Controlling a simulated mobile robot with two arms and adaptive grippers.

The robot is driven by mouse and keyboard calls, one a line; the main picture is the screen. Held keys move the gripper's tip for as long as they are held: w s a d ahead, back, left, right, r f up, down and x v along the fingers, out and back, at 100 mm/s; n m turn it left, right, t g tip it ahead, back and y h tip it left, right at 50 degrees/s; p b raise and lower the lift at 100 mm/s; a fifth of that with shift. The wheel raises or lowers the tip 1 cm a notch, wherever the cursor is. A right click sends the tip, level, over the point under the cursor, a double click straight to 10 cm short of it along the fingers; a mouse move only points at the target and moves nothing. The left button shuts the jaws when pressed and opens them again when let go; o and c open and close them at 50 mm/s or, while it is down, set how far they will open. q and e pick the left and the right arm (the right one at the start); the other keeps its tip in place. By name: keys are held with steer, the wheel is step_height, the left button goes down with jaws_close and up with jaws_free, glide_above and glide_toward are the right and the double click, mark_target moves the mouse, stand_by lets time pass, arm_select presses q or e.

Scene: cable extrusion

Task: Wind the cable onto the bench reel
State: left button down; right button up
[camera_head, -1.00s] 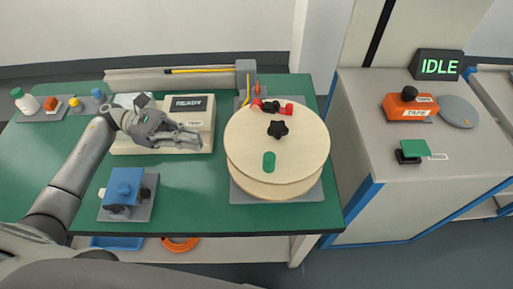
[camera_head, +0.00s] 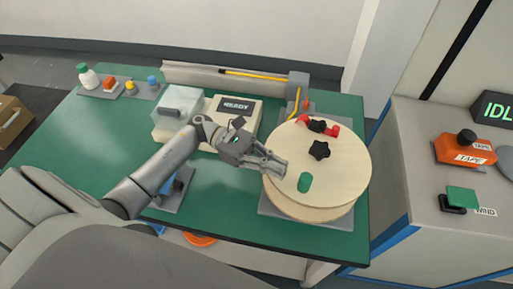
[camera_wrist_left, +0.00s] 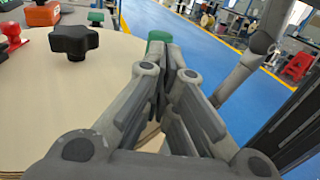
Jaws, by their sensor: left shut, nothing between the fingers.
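The bench reel (camera_head: 350,178) is a pale wooden drum on a grey base at the right of the green bench. Its top carries a black star knob (camera_head: 319,150) and an upright green handle (camera_head: 305,182). A yellow cable (camera_head: 252,74) lies along the grey trough at the back, with an orange part near the reel. My left gripper (camera_head: 281,168) is shut and empty over the reel's left edge, beside the green handle. In the left wrist view its fingertips (camera_wrist_left: 178,62) are close to the green handle (camera_wrist_left: 160,36); contact is unclear. My right gripper is not visible.
A red and black clamp (camera_head: 317,127) sits at the reel's back. The READY box (camera_head: 238,106) stands behind my left arm. A blue-topped fixture (camera_head: 176,184) is partly hidden by that arm.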

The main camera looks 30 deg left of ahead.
mark_target(292, 183)
arm_select(q)
steer(key=shift+s+d+r+p, duration=0.15)
steer(key=shift+d+p, duration=0.3)
steer(key=shift+d, duration=1.2)
steer(key=shift+f, duration=0.2)
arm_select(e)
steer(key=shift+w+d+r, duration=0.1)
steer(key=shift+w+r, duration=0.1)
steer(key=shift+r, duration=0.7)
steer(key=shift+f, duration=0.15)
arm_select(q)
steer(key=shift+d+f+b, duration=0.1)
steer(key=shift+d+b, duration=0.1)
steer(key=shift+b, duration=0.1)
steer(key=shift+d+b, duration=0.45)
steer(key=shift+b, duration=0.2)
steer(key=shift+s, duration=0.2)
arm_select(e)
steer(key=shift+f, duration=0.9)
arm_select(q)
steer(key=shift+d, duration=0.1)
